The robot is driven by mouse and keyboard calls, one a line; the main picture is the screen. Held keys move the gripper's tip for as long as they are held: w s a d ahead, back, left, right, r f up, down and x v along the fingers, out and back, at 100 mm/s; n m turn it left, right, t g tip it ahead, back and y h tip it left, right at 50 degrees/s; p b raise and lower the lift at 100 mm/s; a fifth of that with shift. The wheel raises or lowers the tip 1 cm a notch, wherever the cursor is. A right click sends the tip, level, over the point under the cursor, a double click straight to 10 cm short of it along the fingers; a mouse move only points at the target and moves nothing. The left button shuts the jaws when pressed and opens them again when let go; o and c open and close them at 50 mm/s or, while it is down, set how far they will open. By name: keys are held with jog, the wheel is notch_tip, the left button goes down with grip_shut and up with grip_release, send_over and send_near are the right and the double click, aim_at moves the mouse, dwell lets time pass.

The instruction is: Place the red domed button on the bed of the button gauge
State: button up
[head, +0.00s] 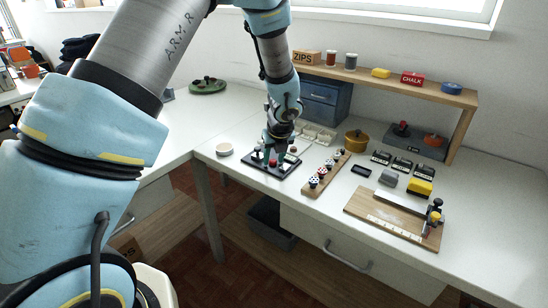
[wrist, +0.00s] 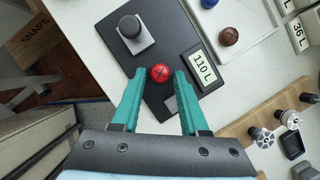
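The red domed button (wrist: 160,72) sits on a dark flat plate (wrist: 160,102) with a grey block and black knob (wrist: 131,27) and a panel reading "110 L" (wrist: 203,69); this looks like the button gauge. In the head view the button (head: 273,162) and plate (head: 257,165) show below my gripper (head: 271,155). In the wrist view my teal gripper (wrist: 160,73) is open, one fingertip on each side of the button, with a visible gap on both sides. Whether the button touches the plate under it is hard to tell.
A brown button (wrist: 228,36) and a blue one (wrist: 208,3) lie beyond the panel. A ruler board (head: 370,206) lies further right.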

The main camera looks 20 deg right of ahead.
jog(key=shift+o, duration=0.9)
